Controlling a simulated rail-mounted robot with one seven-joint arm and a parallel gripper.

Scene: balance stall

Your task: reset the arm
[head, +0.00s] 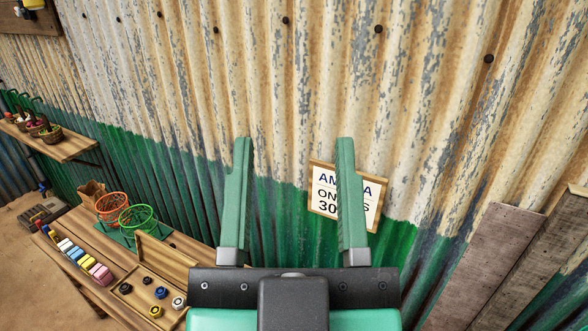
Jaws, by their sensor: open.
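My gripper (295,150) is in the lower middle of the head view, with its two green fingers pointing up and spread wide apart. Nothing is between the fingers except the wall behind. The fingers touch nothing that I can see. The right finger hides part of a white sign (361,213) in a wooden frame on the wall, so its lettering is only partly readable.
A wooden table (91,232) at lower left bears an orange ring basket (111,207), a green ring basket (138,219), a row of coloured blocks (83,262) and a tray (131,303) of round pieces. A shelf (67,146) holds small baskets. Planks (490,255) lean at right.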

